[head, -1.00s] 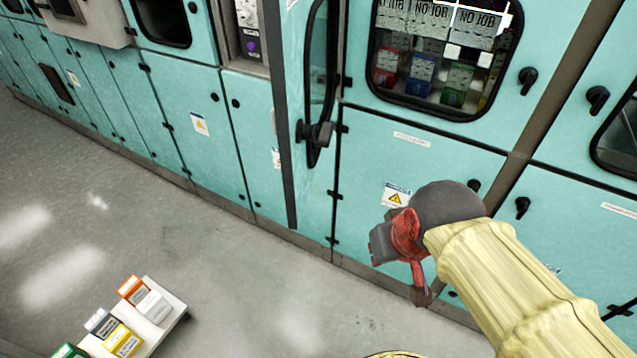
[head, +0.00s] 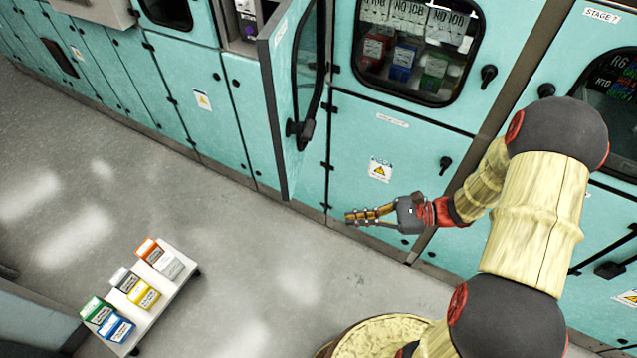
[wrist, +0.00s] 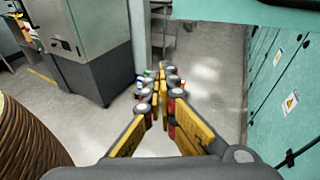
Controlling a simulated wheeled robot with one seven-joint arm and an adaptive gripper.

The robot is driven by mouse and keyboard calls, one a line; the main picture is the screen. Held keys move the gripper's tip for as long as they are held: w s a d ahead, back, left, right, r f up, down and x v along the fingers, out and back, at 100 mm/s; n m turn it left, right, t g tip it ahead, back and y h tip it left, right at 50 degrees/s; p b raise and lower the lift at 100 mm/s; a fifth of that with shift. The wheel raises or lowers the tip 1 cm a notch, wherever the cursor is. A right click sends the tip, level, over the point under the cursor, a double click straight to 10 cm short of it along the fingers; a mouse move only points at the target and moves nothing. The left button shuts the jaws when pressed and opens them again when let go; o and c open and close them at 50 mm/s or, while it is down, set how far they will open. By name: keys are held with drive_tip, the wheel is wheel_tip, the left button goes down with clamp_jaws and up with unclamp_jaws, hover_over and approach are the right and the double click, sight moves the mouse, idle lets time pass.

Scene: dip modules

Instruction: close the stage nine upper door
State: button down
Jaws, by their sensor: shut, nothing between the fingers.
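An upper cabinet door (head: 283,85) stands swung open towards the aisle, with a dark window and a black handle (head: 303,130) on its face. I cannot read a stage number on it. Behind it an upper compartment (head: 245,25) is partly exposed. My gripper (head: 352,216) is shut and empty, below and to the right of the door's free edge and apart from it. Its fingers point left in the head view. In the wrist view my gripper (wrist: 161,90) points along the aisle floor, and a teal panel edge shows at the top right.
A closed windowed door (head: 415,50) and a closed lower door (head: 395,150) lie to the right of the open one. A cart (head: 165,290) with several coloured boxes stands on the floor at lower left. The grey floor (head: 250,250) between is clear. A grey machine (wrist: 90,45) shows in the wrist view.

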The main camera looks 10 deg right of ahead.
drive_tip(key=w+d+r+m+t+y, duration=0.1)
drive_tip(key=w+d+r+m+t, duration=0.15)
drive_tip(key=w+r, duration=0.25)
drive_tip(key=b, duration=0.1)
approach(295, 182)
drive_tip(key=x, duration=0.7)
drive_tip(key=shift+s+t, duration=0.2)
drive_tip(key=shift+t, duration=0.25)
drive_tip(key=shift+a, duration=0.1)
